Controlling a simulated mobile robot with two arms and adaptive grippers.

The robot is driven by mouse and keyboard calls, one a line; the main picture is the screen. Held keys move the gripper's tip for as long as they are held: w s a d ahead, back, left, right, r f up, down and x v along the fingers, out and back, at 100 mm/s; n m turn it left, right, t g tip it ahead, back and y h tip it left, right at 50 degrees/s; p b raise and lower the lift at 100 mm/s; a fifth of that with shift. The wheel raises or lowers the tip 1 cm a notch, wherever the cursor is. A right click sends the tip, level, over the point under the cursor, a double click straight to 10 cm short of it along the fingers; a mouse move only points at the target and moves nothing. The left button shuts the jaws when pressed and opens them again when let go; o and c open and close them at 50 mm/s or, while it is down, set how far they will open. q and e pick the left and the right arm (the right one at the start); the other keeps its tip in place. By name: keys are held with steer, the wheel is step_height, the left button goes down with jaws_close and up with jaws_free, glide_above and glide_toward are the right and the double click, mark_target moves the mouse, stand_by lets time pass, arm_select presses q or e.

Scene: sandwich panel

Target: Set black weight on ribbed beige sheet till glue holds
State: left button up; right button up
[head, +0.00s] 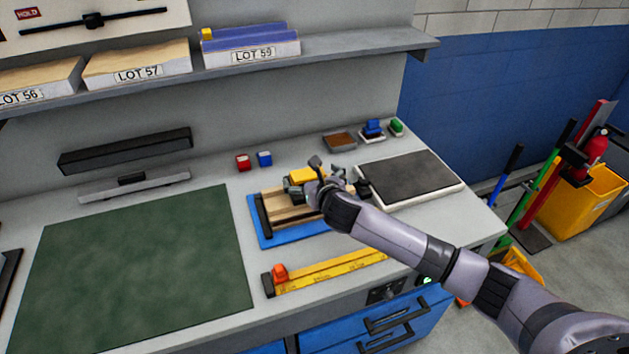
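The ribbed beige sheet (287,207) lies on a blue board (290,236), partly covered by my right gripper and wrist. My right gripper (322,174) is over the sheet's far right part. A yellow block with dark parts (300,175) is right beside its fingers, at the sheet's far edge; I cannot tell whether the fingers hold it. I cannot surely pick out the black weight; a long black block (125,152) lies near the back wall, and a dark slab (408,177) lies on a white base at the right. My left gripper is not in view.
A green mat (138,265) leaves clear room at the left. A yellow ruler with an orange piece (330,270) lies in front of the board. Small red (243,162) and blue (265,158) blocks stand behind it. A shelf (350,45) overhangs the back.

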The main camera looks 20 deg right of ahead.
steer(key=v, duration=1.2)
steer(key=shift+r+b, duration=0.35)
steer(key=shift+b, duration=0.05)
